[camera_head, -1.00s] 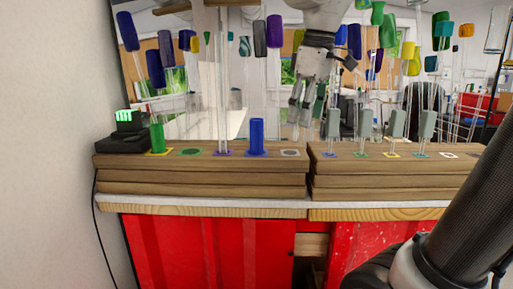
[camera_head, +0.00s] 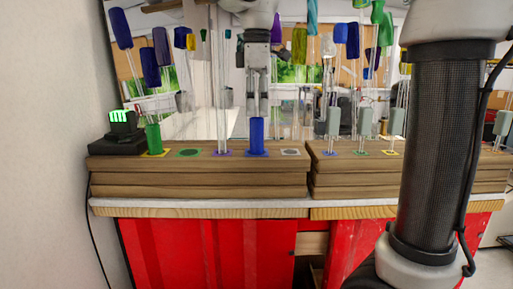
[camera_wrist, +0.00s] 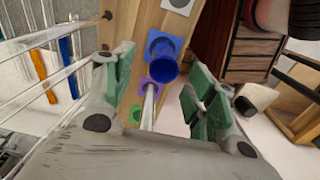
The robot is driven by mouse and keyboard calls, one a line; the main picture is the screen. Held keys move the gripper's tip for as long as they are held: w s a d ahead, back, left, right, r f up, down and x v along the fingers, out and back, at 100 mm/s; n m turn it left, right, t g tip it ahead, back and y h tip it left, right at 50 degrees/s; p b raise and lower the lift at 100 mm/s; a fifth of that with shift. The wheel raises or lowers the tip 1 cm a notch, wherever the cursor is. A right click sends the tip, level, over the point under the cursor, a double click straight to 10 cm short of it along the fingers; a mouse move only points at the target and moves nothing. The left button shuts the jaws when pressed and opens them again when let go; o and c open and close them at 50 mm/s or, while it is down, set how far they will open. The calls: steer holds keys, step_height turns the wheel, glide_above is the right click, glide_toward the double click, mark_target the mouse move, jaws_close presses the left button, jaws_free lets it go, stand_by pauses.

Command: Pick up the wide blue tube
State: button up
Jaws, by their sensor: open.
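The wide blue tube (camera_head: 257,137) stands upright on a blue-marked square on the wooden ledge, between a thin clear rod and a grey-marked square. In the wrist view the blue tube (camera_wrist: 163,60) shows its open mouth and lies between the two green-padded fingers. My gripper (camera_head: 257,109) points down, open and empty. In the head view its fingertips show just over the tube's top. How far it is from the tube in depth is hard to tell. In the wrist view my gripper (camera_wrist: 158,78) has one finger on each side of the tube.
A thin clear rod (camera_head: 223,110) stands close left of the tube on a purple mark. A green tube (camera_head: 153,139) and a black device (camera_head: 121,125) stand farther left. Rods with grey blocks (camera_head: 333,122) stand to the right. The grey-marked square (camera_head: 290,152) is bare.

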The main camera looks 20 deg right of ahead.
mark_target(257, 121)
steer(key=f, duration=0.4)
steer(key=shift+s+a+f, duration=0.1)
steer(key=shift+s+f, duration=0.1)
steer(key=shift+s, duration=0.05)
jaws_close()
steer(key=shift+r, duration=0.1)
